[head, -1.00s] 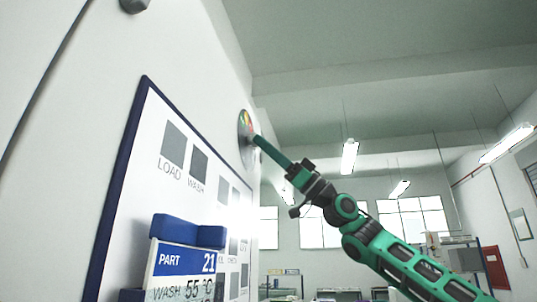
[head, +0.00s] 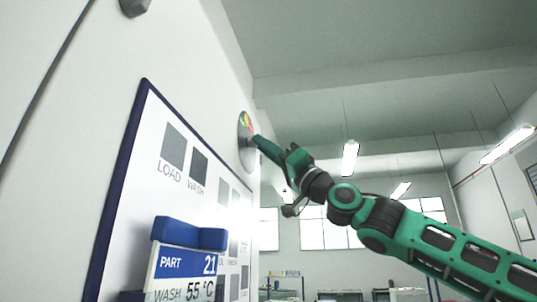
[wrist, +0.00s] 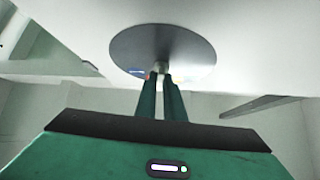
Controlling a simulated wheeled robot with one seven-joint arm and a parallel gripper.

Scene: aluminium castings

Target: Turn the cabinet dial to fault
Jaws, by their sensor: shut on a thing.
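The dial is a round grey disc on the pale wall, with a coloured scale of green, yellow and red on its upper part (head: 245,122). My gripper (head: 256,139) reaches the dial from the right. The pointer's exact direction cannot be made out.
A white board (head: 140,185) with a dark blue frame and grey squares hangs on the wall, left of and below the dial. A blue-topped card (head: 185,262) reading PART 21 is in front of it. Windows and ceiling lamps (head: 350,158) are far behind.

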